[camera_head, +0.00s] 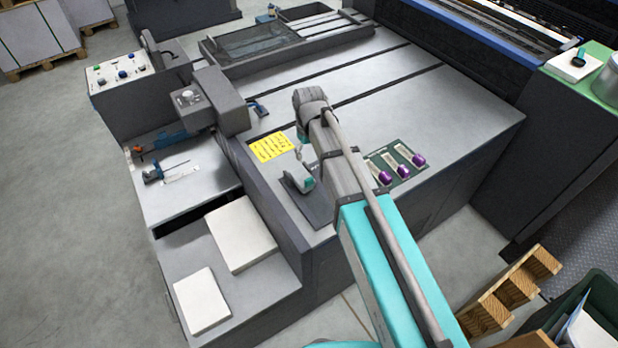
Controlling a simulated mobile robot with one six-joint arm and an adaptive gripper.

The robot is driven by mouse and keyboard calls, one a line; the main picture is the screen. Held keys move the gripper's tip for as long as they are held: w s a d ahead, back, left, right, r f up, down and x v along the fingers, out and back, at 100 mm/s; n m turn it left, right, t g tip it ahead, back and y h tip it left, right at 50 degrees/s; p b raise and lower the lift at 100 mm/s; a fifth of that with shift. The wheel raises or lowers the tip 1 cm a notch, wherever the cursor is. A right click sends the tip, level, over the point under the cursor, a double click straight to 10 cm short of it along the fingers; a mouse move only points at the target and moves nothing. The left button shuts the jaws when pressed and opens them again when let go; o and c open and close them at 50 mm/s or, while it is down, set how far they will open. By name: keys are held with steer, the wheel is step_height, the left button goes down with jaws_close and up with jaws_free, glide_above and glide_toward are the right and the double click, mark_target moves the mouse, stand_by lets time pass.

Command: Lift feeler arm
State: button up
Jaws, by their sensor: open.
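A grey angled piece with a teal patch, which looks like the feeler arm (297,182), lies low on a dark plate (318,208) near the table's front edge. My arm comes in from the bottom and stands just right of it. My gripper (299,153) is mostly hidden behind my dark wrist. Only a small light part seems to show below the wrist, just above the grey piece in the picture. My gripper is open and I see nothing in it. Any gap between it and the piece is hard to judge.
A yellow label (270,146) lies behind the grey piece. Purple-ended tools (418,160) sit in a green-black holder on the right. A dark block (212,100) and control box (118,75) stand left. White stacks (241,233) lie lower left. The table's far middle is clear.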

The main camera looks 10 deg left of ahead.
mark_target(309, 178)
steer(key=shift+f, duration=0.15)
step_height(309, 178, down, 14)
steer(key=b, duration=1.4)
steer(key=shift+r, duration=0.2)
stand_by(0.4)
jaws_close()
